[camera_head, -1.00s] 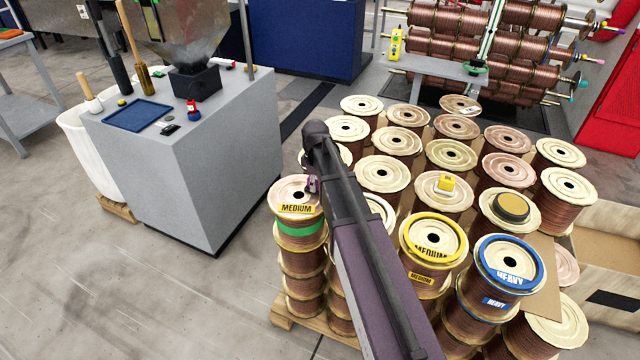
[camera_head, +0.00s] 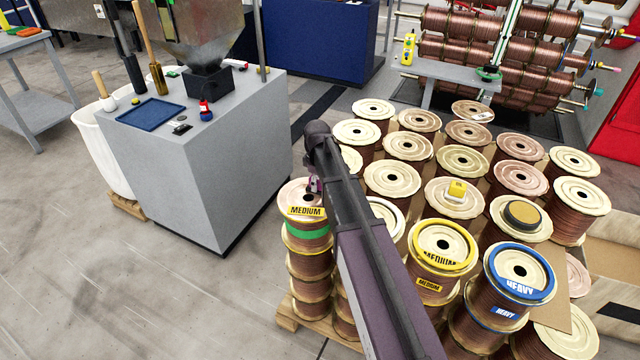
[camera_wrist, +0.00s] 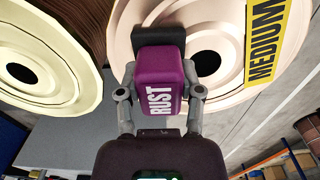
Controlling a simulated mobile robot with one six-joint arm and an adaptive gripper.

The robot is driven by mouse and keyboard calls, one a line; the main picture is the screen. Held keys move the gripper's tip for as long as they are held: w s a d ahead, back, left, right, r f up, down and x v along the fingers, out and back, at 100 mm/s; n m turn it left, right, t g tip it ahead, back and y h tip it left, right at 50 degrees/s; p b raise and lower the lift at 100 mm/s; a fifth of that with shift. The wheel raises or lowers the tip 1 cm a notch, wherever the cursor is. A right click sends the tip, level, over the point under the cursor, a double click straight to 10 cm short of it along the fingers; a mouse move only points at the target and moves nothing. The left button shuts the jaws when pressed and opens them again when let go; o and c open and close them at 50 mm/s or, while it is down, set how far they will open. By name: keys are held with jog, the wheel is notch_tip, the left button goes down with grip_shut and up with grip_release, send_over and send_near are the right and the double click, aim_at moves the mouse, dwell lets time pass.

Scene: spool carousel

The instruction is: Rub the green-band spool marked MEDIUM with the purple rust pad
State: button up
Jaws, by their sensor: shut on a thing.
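The green-band spool (camera_head: 307,232) tops a stack at the front left of the pallet. It has a yellow MEDIUM label on its pale top flange, and the label also shows in the wrist view (camera_wrist: 265,42). My gripper (camera_head: 316,183) is over the right side of that flange. In the wrist view my gripper (camera_wrist: 160,94) is shut on the purple rust pad (camera_wrist: 162,75), which reads RUST. The pad's dark far end overlaps the flange beside the centre hole; I cannot tell whether it touches. My arm hides some neighbouring spools.
A yellow-band MEDIUM spool (camera_head: 441,245) and a blue-band HEAVY spool (camera_head: 519,273) stand to the right. Many plain spools fill the pallet behind. A grey cabinet (camera_head: 200,170) with a blue tray (camera_head: 150,113) stands left. Floor at front left is clear.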

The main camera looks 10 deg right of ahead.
aim_at(301, 184)
jog(key=shift+w+a, duration=0.75)
jog(key=shift+a, duration=0.3)
jog(key=shift+w+a, duration=0.1)
jog(key=shift+w+a, duration=1.1)
jog(key=shift+a, duration=0.2)
jog(key=shift+r, duration=0.1)
notch_tip(301, 184, up, 6)
jog(key=p, duration=0.6)
notch_tip(301, 184, up, 3)
jog(key=p, duration=0.3)
